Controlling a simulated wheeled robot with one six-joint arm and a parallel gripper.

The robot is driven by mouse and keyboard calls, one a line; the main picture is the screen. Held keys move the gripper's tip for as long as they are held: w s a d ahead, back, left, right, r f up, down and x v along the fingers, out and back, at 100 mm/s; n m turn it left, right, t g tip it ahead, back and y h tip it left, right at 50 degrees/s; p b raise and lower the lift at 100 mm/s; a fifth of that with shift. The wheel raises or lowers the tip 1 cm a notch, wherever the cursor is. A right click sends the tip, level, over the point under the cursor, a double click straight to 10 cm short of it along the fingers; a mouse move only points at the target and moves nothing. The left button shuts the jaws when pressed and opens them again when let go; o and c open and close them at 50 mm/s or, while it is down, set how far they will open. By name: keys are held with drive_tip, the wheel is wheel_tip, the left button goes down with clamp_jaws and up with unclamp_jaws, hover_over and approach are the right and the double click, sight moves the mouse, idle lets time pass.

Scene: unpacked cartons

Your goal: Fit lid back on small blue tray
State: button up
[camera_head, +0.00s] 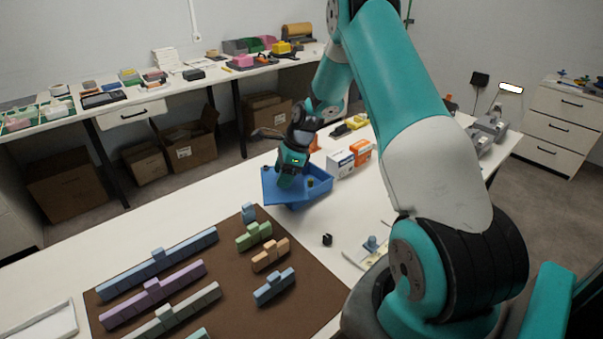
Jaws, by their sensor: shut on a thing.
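The small blue tray (318,193) stands on the white table beyond the brown mat. Part of its inside shows on the right, with a small dark greenish thing in it. My gripper (286,181) points down over the left part of the tray and is shut on a flat blue piece, which looks like the lid (269,186). The piece looks tilted against the tray's left side. The same blue makes the edge between lid and tray hard to tell, and my gripper hides part of both. I cannot tell whether they touch.
White and orange boxes (341,164) stand close to the right of the tray. A brown mat (230,290) with several rows of coloured blocks lies in front. A small black thing (327,240) lies between. The table left of the tray is clear.

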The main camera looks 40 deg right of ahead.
drive_tip(key=d+m+h+b, duration=0.1)
drive_tip(key=d+m, duration=0.2)
drive_tip(key=m, duration=0.1)
drive_tip(key=w+d+m+t+h+b, duration=0.1)
drive_tip(key=d+m+b, duration=0.1)
drive_tip(key=d+m, duration=0.1)
drive_tip(key=w+d+m+t+h+b, duration=0.1)
drive_tip(key=d+m+h, duration=0.1)
drive_tip(key=d+m, duration=0.1)
drive_tip(key=shift+w+d+f+m, duration=0.15)
drive_tip(key=shift+d+f+m, duration=0.2)
drive_tip(key=shift+m, duration=0.55)
drive_tip(key=shift+w+f+b, duration=0.1)
drive_tip(key=shift+f+b, duration=0.7)
drive_tip(key=shift+f, duration=0.1)
drive_tip(key=shift+f, duration=0.2)
drive_tip(key=shift+f+b, duration=0.65)
drive_tip(key=shift+f, duration=0.4)
drive_tip(key=o, duration=1.1)
drive_tip(key=shift+r, duration=0.1)
drive_tip(key=shift+c, duration=0.2)
drive_tip(key=v, duration=1.7)
drive_tip(key=shift+r, duration=0.2)
